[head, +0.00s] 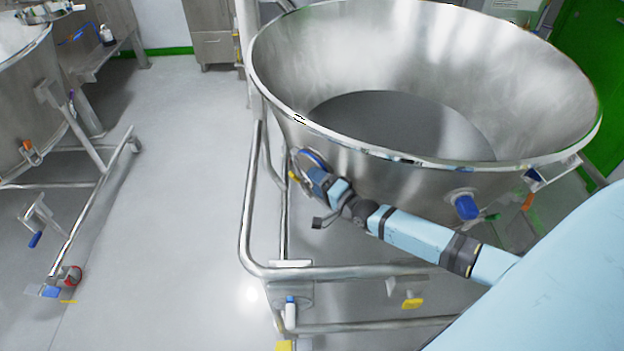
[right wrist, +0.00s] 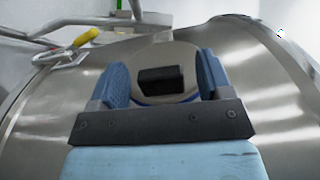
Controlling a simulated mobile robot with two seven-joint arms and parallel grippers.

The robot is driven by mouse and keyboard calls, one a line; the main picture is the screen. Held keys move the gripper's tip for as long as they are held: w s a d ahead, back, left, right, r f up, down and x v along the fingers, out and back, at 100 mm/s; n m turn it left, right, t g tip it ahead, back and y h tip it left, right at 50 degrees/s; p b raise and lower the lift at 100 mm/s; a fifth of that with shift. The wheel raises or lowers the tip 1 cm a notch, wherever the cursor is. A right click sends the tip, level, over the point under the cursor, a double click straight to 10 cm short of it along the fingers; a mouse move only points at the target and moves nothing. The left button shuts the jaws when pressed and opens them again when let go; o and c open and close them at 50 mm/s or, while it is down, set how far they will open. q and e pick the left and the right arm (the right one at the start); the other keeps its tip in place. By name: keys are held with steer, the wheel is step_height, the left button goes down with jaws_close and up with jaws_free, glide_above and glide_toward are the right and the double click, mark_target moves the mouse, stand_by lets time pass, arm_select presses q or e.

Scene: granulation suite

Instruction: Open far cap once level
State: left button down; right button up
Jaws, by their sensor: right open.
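A large steel bowl-shaped vessel (head: 420,60) stands on a tubular frame. On its left outer side is a round port with a blue edge (head: 312,158), partly hidden behind my right gripper (head: 316,176). In the right wrist view a round metal disc (right wrist: 186,96) with a dark block (right wrist: 160,76) at its middle shows between the fingers. My right gripper (right wrist: 161,80) is open, one blue finger on each side of the block; I cannot tell whether they touch it. A blue knob (head: 466,206) sits on the vessel's near side. My left gripper is out of view.
The tubular frame (head: 248,215) runs around the vessel's left and front. A yellow-ended lever (right wrist: 86,38) shows left of the disc in the right wrist view. Another steel vessel on a wheeled frame (head: 105,185) stands at the left. The floor (head: 185,150) between is clear.

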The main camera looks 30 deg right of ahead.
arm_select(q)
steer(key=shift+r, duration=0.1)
arm_select(e)
steer(key=shift+x, duration=1.1)
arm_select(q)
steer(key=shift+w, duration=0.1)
